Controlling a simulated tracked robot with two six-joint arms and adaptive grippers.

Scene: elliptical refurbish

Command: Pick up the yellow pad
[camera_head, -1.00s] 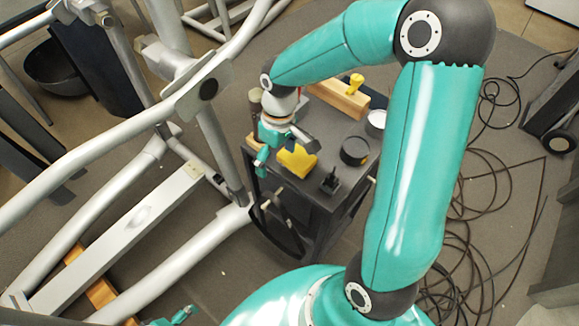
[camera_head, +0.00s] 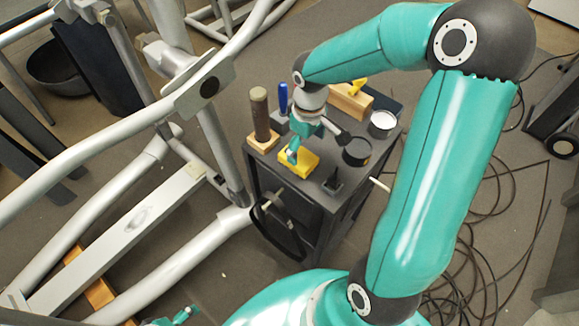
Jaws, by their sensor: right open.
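The yellow pad (camera_head: 304,164) lies flat on top of the dark cart (camera_head: 318,190), near its front left. My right gripper (camera_head: 316,146) is open and empty, just behind and above the pad. Its left finger overlaps the pad's left part in the picture, and its dark right finger is toward the black round container. I cannot tell whether the finger touches the pad. Part of my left gripper (camera_head: 182,316) shows at the bottom edge; its jaws cannot be judged.
A brown cylinder on a wooden base (camera_head: 260,117), a blue-handled tool (camera_head: 283,98), a black round container (camera_head: 356,152), a small black stand (camera_head: 333,182), a white cup (camera_head: 382,122) and a wooden block (camera_head: 350,102) crowd the cart top. A grey machine frame (camera_head: 115,215) stands left.

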